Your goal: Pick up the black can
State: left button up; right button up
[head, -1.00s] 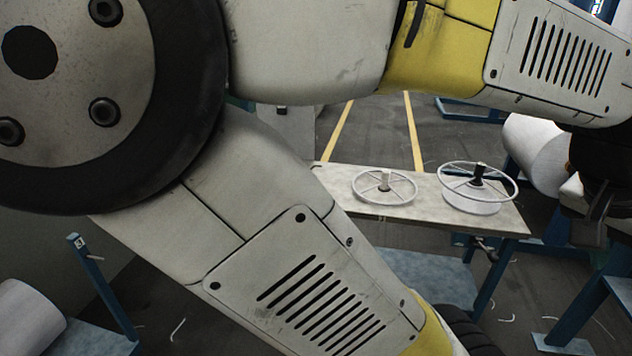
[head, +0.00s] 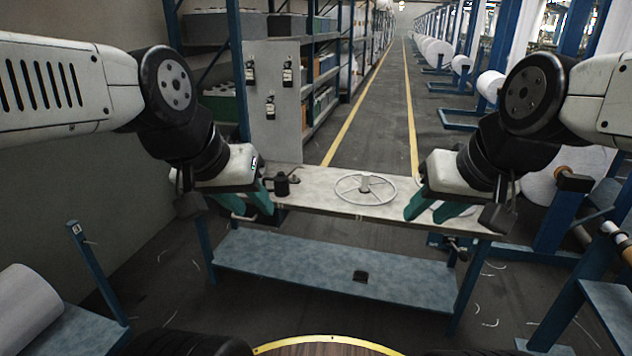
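A small black can (head: 281,186) with a thin spout stands upright on the left part of the light worktable (head: 322,186). My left gripper (head: 257,214) has its teal fingers apart, with nothing seen between them. It hangs at the table's left end, just left of and nearer than the can; I cannot tell whether it touches the table. My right gripper (head: 426,214) is also open, with no object seen between its fingers, over the right end of the table and far from the can.
A white spoked wheel (head: 366,189) lies mid-table; another white round part (head: 450,209) is mostly hidden behind my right gripper. A blue lower shelf (head: 330,262) holds a small dark object (head: 360,276). A grey panel (head: 272,105) stands behind the table's left end.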

aim_at(282, 180)
jog(key=u, duration=0.45)
jog(key=z, duration=4.1)
jog(key=u, duration=0.9)
jog(key=j+u, duration=0.15)
jog(key=u, duration=0.3)
jog(key=j+u, duration=0.15)
jog(key=u, duration=0.35)
jog(key=j+u, duration=0.1)
jog(key=u, duration=0.35)
jog(key=i+j+u, duration=0.1)
jog(key=u, duration=0.35)
jog(key=i+j, duration=0.15)
jog(key=j, duration=0.2)
jog(key=i+j, duration=0.1)
jog(key=j, duration=0.2)
jog(key=i+j+u, duration=0.1)
jog(key=j, duration=0.25)
